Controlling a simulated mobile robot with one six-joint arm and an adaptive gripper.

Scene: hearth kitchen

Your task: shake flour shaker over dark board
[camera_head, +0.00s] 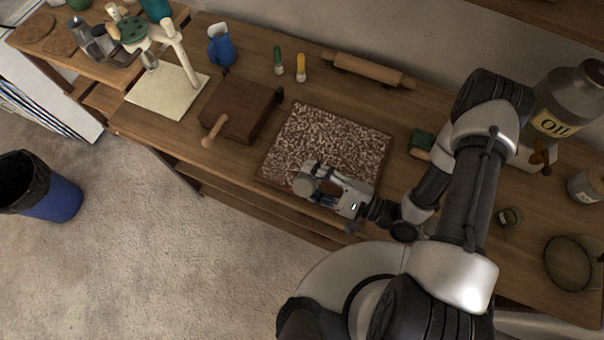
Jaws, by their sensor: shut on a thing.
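The dark board (345,136) lies on the wooden counter in the middle of the view, its brown surface speckled with white over most of its area. My gripper (314,181) is over the board's front edge, shut on the flour shaker (304,185). The shaker is a small, pale grey cylinder, and it looks tilted. My fingers hide part of it. I cannot tell its exact height above the board.
A brown box with a wooden handle (236,110) stands left of the board. A green-and-tan brush (421,143) and an oil can (568,105) are right. A blue bin (54,195) stands on the floor.

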